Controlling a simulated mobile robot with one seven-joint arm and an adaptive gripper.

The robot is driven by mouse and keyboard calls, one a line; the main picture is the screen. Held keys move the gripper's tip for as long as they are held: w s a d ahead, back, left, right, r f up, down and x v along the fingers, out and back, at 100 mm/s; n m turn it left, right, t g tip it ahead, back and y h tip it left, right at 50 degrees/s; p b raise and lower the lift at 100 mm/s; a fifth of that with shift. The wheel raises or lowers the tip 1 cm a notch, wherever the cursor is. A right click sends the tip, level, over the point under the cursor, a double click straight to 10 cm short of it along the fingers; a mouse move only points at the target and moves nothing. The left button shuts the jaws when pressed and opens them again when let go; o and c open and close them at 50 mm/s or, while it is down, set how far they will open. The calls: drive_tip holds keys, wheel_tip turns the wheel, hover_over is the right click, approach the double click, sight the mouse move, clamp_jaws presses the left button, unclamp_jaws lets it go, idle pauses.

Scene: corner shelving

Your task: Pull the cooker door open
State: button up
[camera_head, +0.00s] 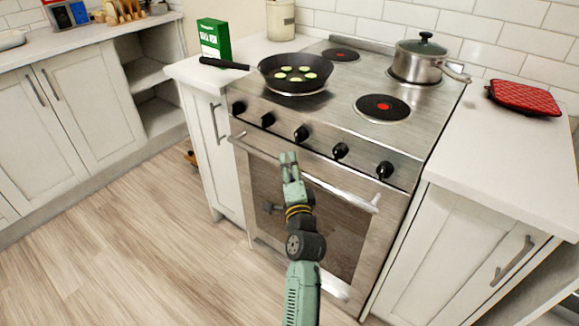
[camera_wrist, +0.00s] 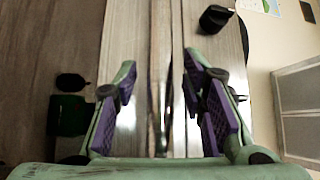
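The cooker door (camera_head: 341,232) is a steel-framed door with a dark glass pane on the cooker's front, and it looks shut. Its long steel handle (camera_head: 340,191) runs across the top of the door, below the knobs. My gripper (camera_head: 289,158) is in front of the handle near its middle and hides part of it. In the wrist view my gripper (camera_wrist: 168,100) has its two purple-padded fingers apart. A pale bar that looks like the handle (camera_wrist: 160,70) runs between them. I cannot tell whether either finger touches it.
Black knobs (camera_head: 301,134) line the cooker front above the handle. A frying pan (camera_head: 295,74) and a pot (camera_head: 418,62) stand on the hob (camera_head: 437,99). White cabinets (camera_head: 452,240) flank the cooker. The wooden floor (camera_head: 140,250) at left is mostly clear.

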drive_tip(key=shift+c, duration=0.2)
clamp_jaws()
idle(0.6)
